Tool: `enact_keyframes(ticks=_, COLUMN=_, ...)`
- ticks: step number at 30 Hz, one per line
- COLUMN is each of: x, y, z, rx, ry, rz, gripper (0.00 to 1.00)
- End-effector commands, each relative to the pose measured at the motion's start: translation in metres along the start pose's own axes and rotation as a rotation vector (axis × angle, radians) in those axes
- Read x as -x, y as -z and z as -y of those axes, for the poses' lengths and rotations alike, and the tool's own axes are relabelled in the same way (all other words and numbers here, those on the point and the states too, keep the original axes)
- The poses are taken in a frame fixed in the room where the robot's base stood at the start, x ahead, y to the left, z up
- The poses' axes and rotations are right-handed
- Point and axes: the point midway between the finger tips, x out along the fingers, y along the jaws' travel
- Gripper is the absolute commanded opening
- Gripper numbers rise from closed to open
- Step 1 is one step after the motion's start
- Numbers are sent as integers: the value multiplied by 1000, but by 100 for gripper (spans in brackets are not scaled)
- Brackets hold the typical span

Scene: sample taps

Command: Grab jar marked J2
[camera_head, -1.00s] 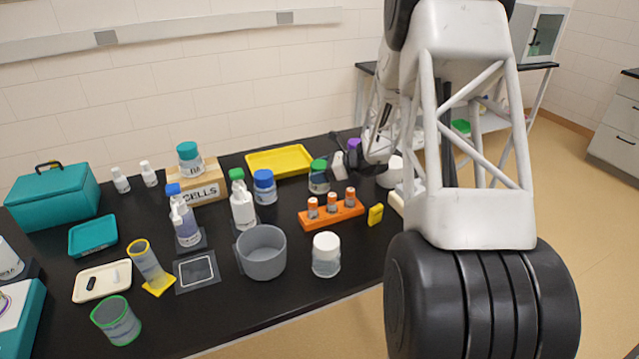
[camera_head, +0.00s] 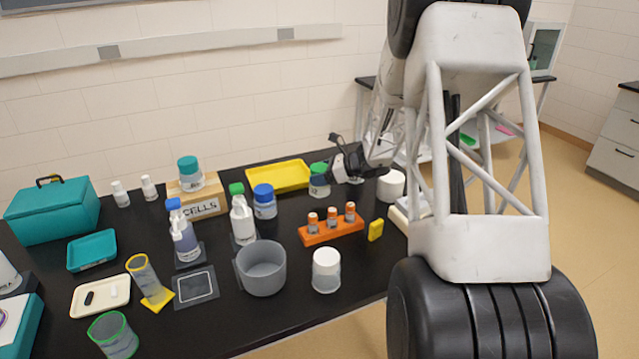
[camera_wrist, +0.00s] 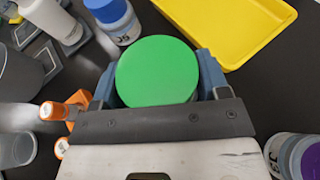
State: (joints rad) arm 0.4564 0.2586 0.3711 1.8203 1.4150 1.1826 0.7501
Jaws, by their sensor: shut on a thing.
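A clear jar with a green lid (camera_head: 319,168) stands near the back of the black bench, right of the yellow tray. My gripper (camera_head: 331,176) is at this jar from the right. In the wrist view the round green lid (camera_wrist: 157,70) sits between the two blue-grey fingers of my gripper (camera_wrist: 158,82), which is shut on the jar. The jar's label is hidden below the lid in the wrist view and too small to read in the head view, so I cannot confirm J2. A blue-lidded jar (camera_head: 264,201) stands to its left.
The yellow tray (camera_head: 278,177) is close behind-left. An orange rack (camera_head: 331,230) with orange-capped vials stands in front. A purple-lidded jar (camera_wrist: 305,160) is close by in the wrist view.

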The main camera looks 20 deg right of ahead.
Motion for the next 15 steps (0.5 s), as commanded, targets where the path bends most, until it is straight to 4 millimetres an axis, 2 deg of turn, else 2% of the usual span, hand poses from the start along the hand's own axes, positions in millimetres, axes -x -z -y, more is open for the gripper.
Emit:
enact_keyframes(ticks=6, x=13, y=-32, z=0, rx=2, ry=2, rz=1, gripper=40)
enact_keyframes(ticks=15, x=21, y=-51, z=0, rx=1, ry=0, rz=0, gripper=40)
